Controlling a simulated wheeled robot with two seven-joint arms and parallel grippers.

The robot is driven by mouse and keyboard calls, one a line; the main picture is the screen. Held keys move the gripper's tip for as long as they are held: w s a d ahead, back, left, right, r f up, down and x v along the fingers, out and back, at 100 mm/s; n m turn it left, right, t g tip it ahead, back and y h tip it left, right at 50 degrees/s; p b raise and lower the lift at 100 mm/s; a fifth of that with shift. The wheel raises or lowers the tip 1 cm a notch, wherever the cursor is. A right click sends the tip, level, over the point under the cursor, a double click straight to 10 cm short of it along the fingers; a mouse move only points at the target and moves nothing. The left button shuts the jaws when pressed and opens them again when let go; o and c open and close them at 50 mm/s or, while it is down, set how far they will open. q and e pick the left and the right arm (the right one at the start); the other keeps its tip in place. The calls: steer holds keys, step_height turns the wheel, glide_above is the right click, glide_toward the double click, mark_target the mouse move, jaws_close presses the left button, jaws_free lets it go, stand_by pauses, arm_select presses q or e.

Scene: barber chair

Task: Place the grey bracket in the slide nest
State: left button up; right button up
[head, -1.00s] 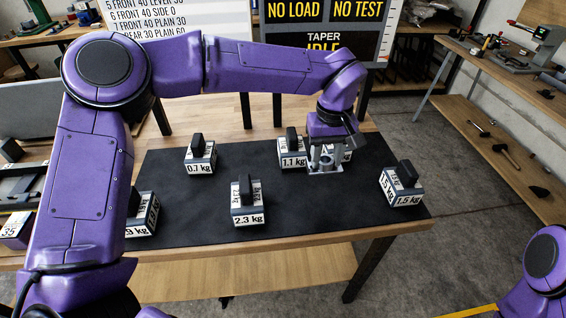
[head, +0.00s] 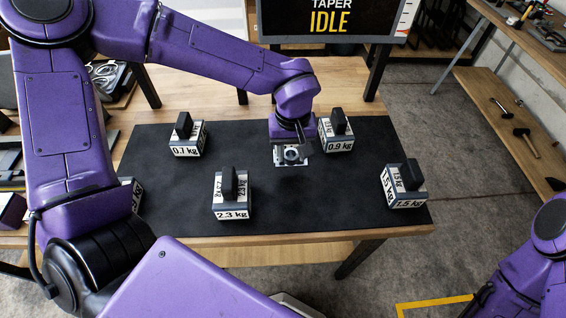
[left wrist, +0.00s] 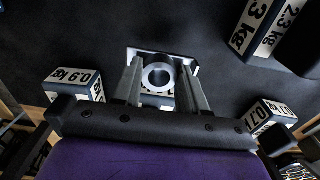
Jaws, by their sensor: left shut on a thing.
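The grey bracket (head: 292,161), a square metal plate with a round collar, is held above the black mat. In the left wrist view the bracket (left wrist: 158,77) sits between the two fingers, its ring facing the camera. My left gripper (head: 291,148) is shut on it; the gripper (left wrist: 158,88) also fills the lower middle of the wrist view. I cannot make out the slide nest in these frames. My right arm shows at the lower right, but its gripper is out of view.
Weight blocks stand on the black mat (head: 320,208): 0.7 kg (head: 187,140), 0.9 kg (head: 338,143), 2.3 kg (head: 231,205) and 1.5 kg (head: 405,195). Another block is partly hidden at the mat's left edge. A block lies mostly hidden behind the bracket. A bench with tools stands right.

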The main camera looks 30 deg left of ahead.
mark_target(286, 165)
arm_select(q)
steer(key=f, duration=0.3)
steer(key=a+f, duration=0.1)
steer(key=f, duration=0.1)
steer(key=shift+s+f, duration=0.4)
steer(key=shift+w+f, duration=0.15)
steer(key=shift+w, duration=0.1)
steer(key=o, duration=1)
steer(key=shift+c, duration=0.2)
steer(key=shift+o, duration=0.8)
steer(key=shift+s, duration=0.15)
